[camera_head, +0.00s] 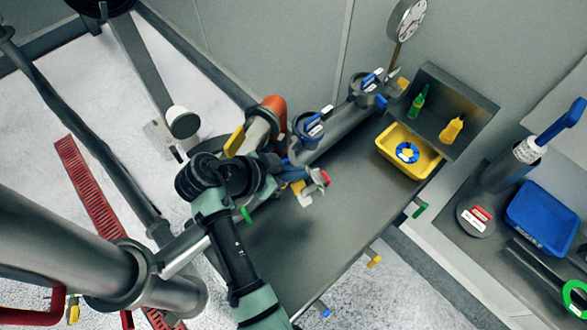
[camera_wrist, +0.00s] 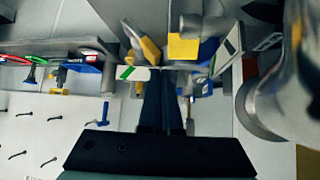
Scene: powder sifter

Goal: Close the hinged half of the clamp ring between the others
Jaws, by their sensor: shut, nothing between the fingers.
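In the head view a grey pipe-like body (camera_head: 340,128) runs along the back of the bench. It carries a near blue fitting with a white label (camera_head: 308,127) and a far blue fitting (camera_head: 364,86). I cannot tell which part is the hinged clamp half or how far it stands open. My gripper (camera_head: 312,180) is near the close end of this body, partly hidden by my wrist. In the wrist view my gripper (camera_wrist: 166,74) is shut and empty. Just beyond its tips are a green-striped white piece (camera_wrist: 133,74), a yellow block (camera_wrist: 183,47) and blue parts (camera_wrist: 208,50).
A yellow tray (camera_head: 428,164) holds a blue ring (camera_head: 407,152). Behind it a grey bin (camera_head: 453,92) holds green and yellow bottles. A gauge (camera_head: 407,20) stands at the back. A blue tray (camera_head: 545,217) is on the right bench. The near bench top (camera_head: 310,245) is mostly clear.

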